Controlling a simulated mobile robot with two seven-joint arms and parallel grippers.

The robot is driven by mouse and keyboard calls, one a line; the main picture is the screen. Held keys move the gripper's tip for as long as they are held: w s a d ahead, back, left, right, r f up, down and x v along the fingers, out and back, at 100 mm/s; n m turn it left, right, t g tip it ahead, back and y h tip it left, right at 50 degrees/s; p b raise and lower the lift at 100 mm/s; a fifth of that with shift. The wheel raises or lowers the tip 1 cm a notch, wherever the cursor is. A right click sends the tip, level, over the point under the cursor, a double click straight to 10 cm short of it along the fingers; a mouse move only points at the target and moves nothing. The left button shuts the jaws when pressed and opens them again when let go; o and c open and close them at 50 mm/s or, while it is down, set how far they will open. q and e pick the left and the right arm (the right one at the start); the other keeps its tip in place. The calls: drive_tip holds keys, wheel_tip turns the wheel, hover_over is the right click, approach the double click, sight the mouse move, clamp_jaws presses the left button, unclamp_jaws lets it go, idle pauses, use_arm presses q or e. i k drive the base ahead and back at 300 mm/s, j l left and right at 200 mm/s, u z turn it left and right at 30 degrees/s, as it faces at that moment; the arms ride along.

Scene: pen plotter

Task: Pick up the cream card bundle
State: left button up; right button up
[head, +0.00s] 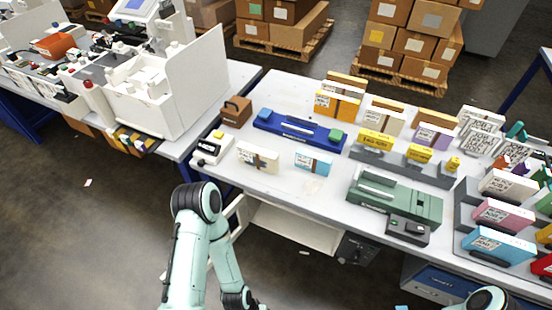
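A cream card bundle (257,157) with a brown band around it stands on the near left part of the white table, beside a light blue bundle (313,162). Its front faces me and nothing covers it. Other cream bundles stand farther right, one at the back (385,117) and one in the right-hand rack (508,186). My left arm shows at the bottom, bent at the elbow with its forearm pointing down in front of the table; its gripper fingers are not visible. Only a small piece of my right arm shows at the bottom right, and its gripper is out of view.
A blue tray-like fixture (298,130) lies behind the bundles. A white device (211,149) and a brown box (236,111) stand to the left, a green machine (395,197) to the right. An open drawer or shelf (290,224) is below the table's front edge.

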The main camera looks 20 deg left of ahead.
sight(259, 158)
drive_tip(key=l+u, duration=0.3)
drive_tip(key=u, duration=0.15)
drive_tip(key=l+u, duration=0.45)
drive_tip(key=i+j, duration=0.05)
